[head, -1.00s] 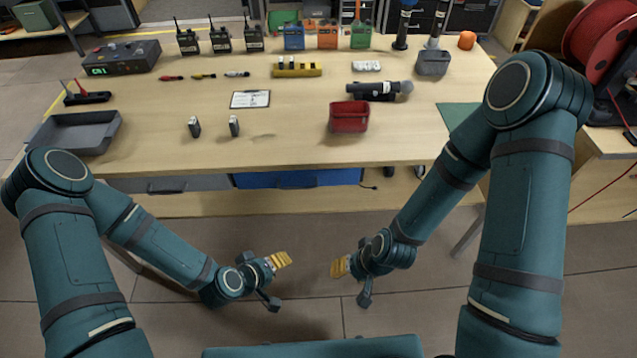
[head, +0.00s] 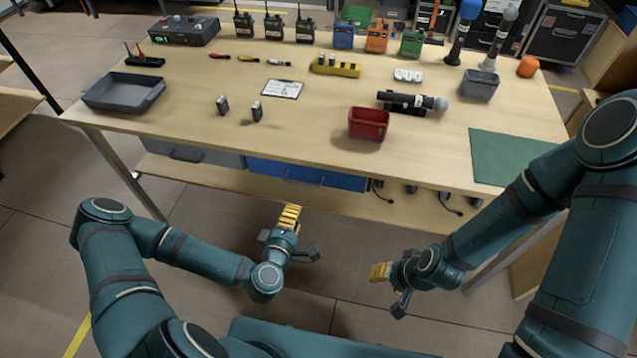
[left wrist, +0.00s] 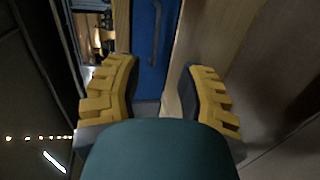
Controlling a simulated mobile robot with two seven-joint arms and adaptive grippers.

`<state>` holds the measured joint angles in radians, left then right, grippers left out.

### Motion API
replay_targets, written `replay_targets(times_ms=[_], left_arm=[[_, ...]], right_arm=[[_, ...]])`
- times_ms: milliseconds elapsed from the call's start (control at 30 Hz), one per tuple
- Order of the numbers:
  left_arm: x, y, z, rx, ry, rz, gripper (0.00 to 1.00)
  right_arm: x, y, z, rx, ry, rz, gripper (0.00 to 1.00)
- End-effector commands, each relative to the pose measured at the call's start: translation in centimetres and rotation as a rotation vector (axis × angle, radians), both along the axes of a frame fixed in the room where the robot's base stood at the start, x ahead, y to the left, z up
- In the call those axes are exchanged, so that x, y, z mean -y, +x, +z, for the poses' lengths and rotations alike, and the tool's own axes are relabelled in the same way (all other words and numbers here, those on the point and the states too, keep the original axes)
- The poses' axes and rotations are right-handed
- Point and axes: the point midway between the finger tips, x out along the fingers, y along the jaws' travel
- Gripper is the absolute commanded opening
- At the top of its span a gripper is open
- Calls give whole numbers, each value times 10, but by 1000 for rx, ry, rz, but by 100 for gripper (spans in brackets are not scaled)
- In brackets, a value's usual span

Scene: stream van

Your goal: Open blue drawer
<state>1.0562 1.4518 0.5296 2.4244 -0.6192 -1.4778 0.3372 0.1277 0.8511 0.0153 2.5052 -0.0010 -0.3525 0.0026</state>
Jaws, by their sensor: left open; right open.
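The blue drawer (head: 300,175) sits shut under the front edge of the table, just right of a grey drawer. Its dark bar handle (head: 304,178) runs along its front. My left gripper (head: 288,214) is open and empty, below and in front of the blue drawer, with its yellow fingers pointing toward it. In the left wrist view the blue drawer (left wrist: 146,75) and its handle (left wrist: 155,32) show ahead between the open fingers (left wrist: 160,95), apart from them. My right gripper (head: 379,272) is open and empty, lower and to the right, away from the drawer.
The table (head: 210,120) carries a red bin (head: 369,123), a grey tray (head: 122,92), several radios and a green mat (head: 515,157). The grey drawer (head: 200,156) is shut. A wooden lower shelf (head: 240,180) lies below the drawers. The floor in front is clear.

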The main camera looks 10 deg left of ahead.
Motion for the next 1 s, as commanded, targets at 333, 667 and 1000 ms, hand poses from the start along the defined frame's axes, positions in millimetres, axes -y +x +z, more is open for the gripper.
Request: replay_targets(times_ms=[333, 667, 1000], left_arm=[[-5, 22, -2, 19, -16, 35, 39], [-3, 85, -16, 19, -16, 34, 39], [-1, 130, -25, 16, -16, 33, 39]], right_arm=[[0, 0, -3, 1, 0, 1, 47], [0, 2, -14, 6, -1, 0, 47], [0, 4, -21, 10, -1, -2, 47]])
